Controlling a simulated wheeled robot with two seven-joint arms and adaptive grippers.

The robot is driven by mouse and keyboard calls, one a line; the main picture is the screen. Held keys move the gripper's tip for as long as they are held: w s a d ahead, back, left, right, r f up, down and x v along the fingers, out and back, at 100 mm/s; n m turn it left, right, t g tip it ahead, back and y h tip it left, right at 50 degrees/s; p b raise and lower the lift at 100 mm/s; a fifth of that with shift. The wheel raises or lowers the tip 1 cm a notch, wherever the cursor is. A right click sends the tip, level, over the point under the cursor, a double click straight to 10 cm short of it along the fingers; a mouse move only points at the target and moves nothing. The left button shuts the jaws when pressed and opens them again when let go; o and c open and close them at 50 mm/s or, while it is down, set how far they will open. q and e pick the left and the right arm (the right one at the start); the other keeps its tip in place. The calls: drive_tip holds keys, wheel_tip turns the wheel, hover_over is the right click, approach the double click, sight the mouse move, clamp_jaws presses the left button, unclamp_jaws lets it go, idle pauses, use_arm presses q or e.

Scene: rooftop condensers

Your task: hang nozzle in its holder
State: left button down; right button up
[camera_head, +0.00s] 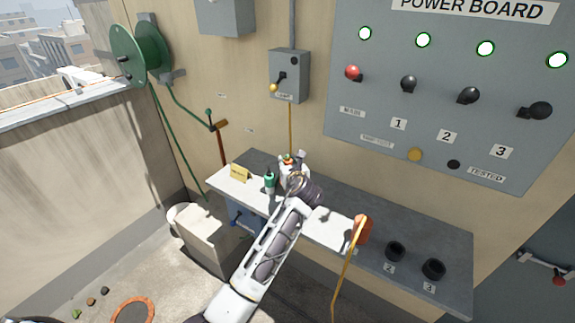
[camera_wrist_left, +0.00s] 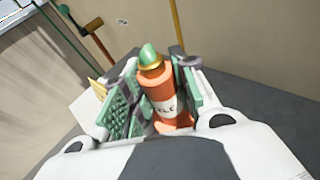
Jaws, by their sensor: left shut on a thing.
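My left gripper (camera_head: 292,172) is shut on an orange cylinder with a brass collar and green cone tip, which I take to be the nozzle (camera_wrist_left: 162,97). Its label is partly hidden. The nozzle stands roughly upright between the green-padded fingers, over the back of the grey bench; I cannot tell if its base touches the bench. In the head view the gripper mostly hides it. A brown T-shaped piece (camera_head: 221,125) is on the wall at left, also in the wrist view (camera_wrist_left: 94,26); I cannot tell if it is the holder. My right gripper is not in view.
A green hose reel (camera_head: 140,54) hangs on the wall, its hose trailing down. On the bench (camera_head: 447,240) are a yellow card (camera_head: 239,172), a small green object (camera_head: 269,183), an orange plug (camera_head: 361,230) with a yellow cable, and black sockets (camera_head: 395,251). A switch box (camera_head: 290,75) is above.

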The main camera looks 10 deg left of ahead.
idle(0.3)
use_arm(q)
drive_tip(key=c, duration=1.1)
unclamp_jaws()
drive_tip(key=shift+c, duration=0.2)
drive_tip(key=v, duration=1.2)
